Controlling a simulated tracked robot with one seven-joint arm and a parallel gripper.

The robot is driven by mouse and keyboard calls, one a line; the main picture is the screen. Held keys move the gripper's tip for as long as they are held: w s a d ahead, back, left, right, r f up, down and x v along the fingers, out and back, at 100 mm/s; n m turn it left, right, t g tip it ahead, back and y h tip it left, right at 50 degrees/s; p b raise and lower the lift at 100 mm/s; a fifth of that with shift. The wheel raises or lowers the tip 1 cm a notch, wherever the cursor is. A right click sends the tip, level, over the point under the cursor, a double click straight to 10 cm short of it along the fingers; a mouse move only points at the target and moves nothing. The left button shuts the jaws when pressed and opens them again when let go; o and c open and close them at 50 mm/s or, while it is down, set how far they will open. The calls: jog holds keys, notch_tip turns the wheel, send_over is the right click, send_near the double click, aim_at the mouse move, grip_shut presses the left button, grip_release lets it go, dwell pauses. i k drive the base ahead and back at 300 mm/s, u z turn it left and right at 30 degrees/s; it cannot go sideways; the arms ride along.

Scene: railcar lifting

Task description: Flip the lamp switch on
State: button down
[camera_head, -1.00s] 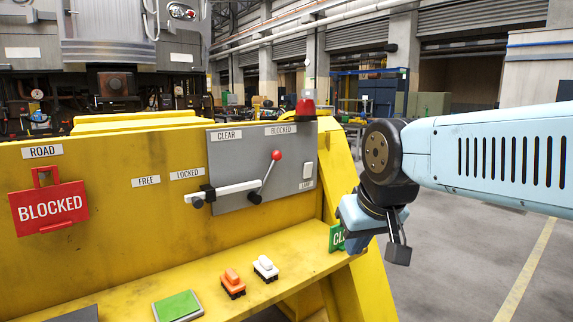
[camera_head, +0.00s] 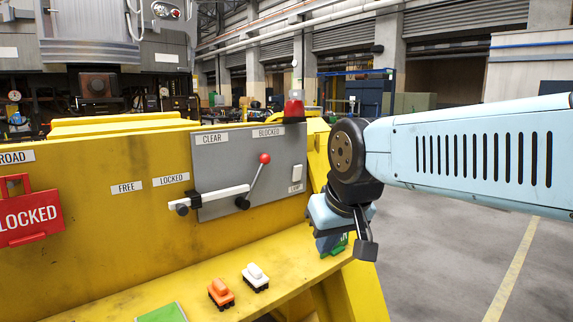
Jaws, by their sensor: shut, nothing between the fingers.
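The lamp switch (camera_head: 297,174) is a small white rocker at the right edge of the grey panel (camera_head: 225,150), above a small "LAMP" label (camera_head: 296,188). The red lamp (camera_head: 294,108) stands on top of the yellow console, above the panel's right end. I cannot tell whether it is lit. My gripper (camera_head: 334,240) is shut and empty, hanging down to the right of and lower than the switch, apart from it. Its fingertips are hard to make out. It partly hides a green sign (camera_head: 334,250) on the ledge.
A red-knobbed lever (camera_head: 264,158) and a white handle bar (camera_head: 215,196) stick out from the panel. Orange (camera_head: 221,293) and white (camera_head: 255,277) blocks sit on the yellow ledge. Open floor lies right.

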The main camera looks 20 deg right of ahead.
aim_at(297, 170)
jog(key=i, duration=0.85)
